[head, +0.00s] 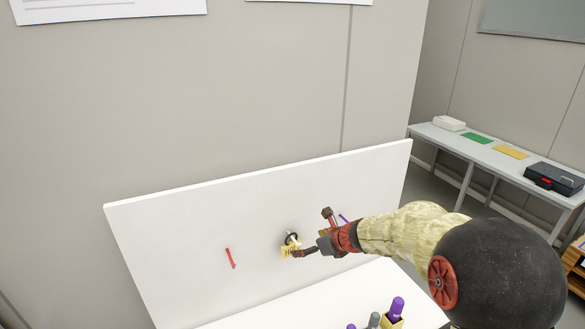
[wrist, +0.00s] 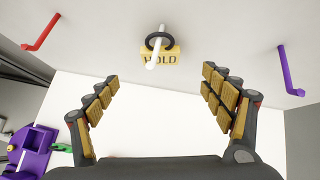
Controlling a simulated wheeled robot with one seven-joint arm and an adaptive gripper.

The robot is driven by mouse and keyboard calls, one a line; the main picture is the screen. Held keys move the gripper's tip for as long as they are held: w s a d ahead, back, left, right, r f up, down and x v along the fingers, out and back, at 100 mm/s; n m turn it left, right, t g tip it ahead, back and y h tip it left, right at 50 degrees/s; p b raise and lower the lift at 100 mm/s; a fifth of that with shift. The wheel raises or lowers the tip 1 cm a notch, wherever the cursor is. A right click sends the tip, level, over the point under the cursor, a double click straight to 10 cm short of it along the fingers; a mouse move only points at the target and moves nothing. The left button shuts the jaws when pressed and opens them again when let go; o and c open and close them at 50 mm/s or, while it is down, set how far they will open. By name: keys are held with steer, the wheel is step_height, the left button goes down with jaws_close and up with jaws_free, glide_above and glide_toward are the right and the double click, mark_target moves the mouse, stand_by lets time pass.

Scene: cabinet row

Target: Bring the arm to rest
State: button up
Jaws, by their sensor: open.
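My gripper (head: 313,234) is in front of the white upright board (head: 190,235). In the wrist view its padded fingers (wrist: 160,82) are spread wide with nothing between them. Beyond the fingertips, a dark ring (wrist: 160,40) hangs around a white peg (wrist: 153,50) on the board. A yellow tag lettered "HOLD" (wrist: 172,56) is at the ring, with its first letter partly covered by the peg. In the head view the ring (head: 291,238) and tag (head: 286,251) show just left of the gripper. My arm reaches in from the right.
A red hook (head: 230,258) is left on the board and a purple hook (wrist: 292,72) right. Purple-topped and grey items (head: 393,312) stand on the white surface below. A grey side table (head: 478,150) with a dark case (head: 553,179) is at far right.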

steer(key=s+a+f+n+g, duration=0.15)
steer(key=s+n+g, duration=0.25)
steer(key=s+n, duration=1.15)
steer(key=s+d+r+n+h+b, duration=0.1)
steer(key=s+d+n, duration=0.3)
steer(key=s, duration=0.4)
steer(key=s+d+r+n+t+h+b, duration=0.1)
steer(key=s+d+r+n+h+b, duration=0.1)
steer(key=s, duration=0.7)
steer(key=s+d+r+n+h+b, duration=0.2)
steer(key=s+d+r+n+b, duration=0.2)
steer(key=s+d+n, duration=0.2)
steer(key=s+n, duration=0.1)
steer(key=s, duration=0.1)
steer(key=shift+s+d+r+t, duration=0.15)
steer(key=shift+s+t, duration=0.2)
steer(key=shift+t, duration=0.05)
